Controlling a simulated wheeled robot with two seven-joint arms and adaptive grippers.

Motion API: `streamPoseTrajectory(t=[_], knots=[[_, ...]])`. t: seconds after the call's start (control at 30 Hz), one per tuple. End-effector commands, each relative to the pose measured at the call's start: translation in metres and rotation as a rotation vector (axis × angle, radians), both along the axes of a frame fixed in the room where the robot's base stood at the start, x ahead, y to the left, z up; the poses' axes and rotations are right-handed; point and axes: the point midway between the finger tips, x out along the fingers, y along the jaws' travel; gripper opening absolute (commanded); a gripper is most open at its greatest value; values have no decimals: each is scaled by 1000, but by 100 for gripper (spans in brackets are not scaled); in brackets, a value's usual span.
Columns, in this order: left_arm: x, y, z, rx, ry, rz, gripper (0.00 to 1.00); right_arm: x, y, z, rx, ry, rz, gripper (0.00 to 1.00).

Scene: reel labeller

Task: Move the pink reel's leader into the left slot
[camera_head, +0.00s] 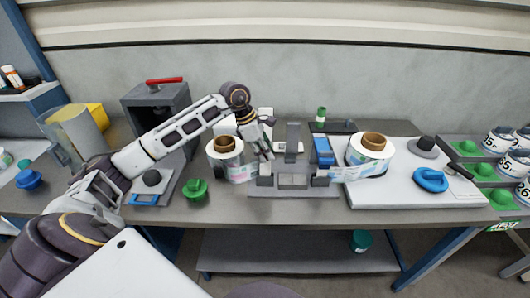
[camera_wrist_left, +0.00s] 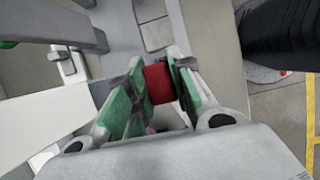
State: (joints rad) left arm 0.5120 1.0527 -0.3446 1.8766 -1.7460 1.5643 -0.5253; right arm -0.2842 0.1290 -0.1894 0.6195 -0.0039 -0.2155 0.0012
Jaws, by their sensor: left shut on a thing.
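The pink reel (camera_head: 240,168) is a white roll with a brown core and pink print. It stands on the table, left of the grey labeller (camera_head: 293,181). My left gripper (camera_head: 266,153) is at the reel's right side, above the labeller's left end. In the left wrist view, its green-padded fingers (camera_wrist_left: 158,90) are shut on a red piece (camera_wrist_left: 158,83), which looks like the end of the pink reel's leader. The left slot is hard to make out behind the fingers. I cannot tell whether the leader touches it. My right gripper is not in view.
A second reel (camera_head: 370,156) with a pale blue leader (camera_head: 351,174) stands right of the labeller, by a blue lever (camera_head: 323,152). A white board (camera_head: 405,190) holds a blue ring (camera_head: 430,180). A green knob (camera_head: 195,188) sits near the front edge. A dark box (camera_head: 158,106) stands behind my arm.

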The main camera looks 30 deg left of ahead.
Motion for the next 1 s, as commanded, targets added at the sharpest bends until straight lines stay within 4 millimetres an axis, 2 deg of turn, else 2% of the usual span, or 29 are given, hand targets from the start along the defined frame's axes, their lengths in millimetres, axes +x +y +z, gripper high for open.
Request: streamPoseTrajectory(t=[1.0], knots=[[0,0,-23,0,0,0,0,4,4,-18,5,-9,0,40]])
